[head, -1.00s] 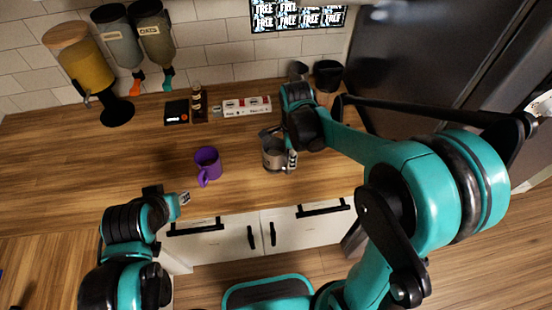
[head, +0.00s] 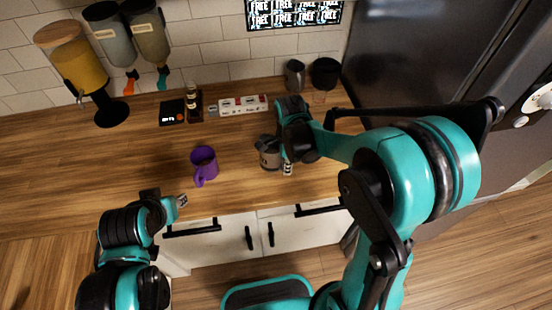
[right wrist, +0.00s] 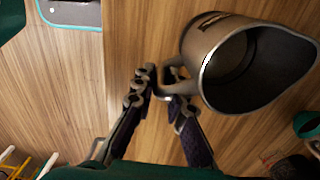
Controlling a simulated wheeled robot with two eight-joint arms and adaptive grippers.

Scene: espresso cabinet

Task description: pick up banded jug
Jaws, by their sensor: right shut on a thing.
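The banded jug (head: 269,158), a grey metal pitcher, is on or just above the wooden counter, right of the purple mug. In the right wrist view the jug (right wrist: 240,62) shows its open, empty-looking mouth and its handle towards my fingers. My right gripper (head: 287,168) is at the jug's right side. In the right wrist view the right gripper (right wrist: 163,88) is shut on the jug's handle. I cannot tell whether the base touches the counter. My left gripper (head: 182,201) hangs near the counter's front edge, away from the jug; its fingers are too small to read.
The purple mug (head: 204,165) stands left of the jug. Behind are a white power strip (head: 243,105), a dark bottle (head: 195,103), a black scale (head: 172,113), dispensers (head: 110,38) and dark cups (head: 295,73). The fridge (head: 430,60) stands to the right. The left counter is clear.

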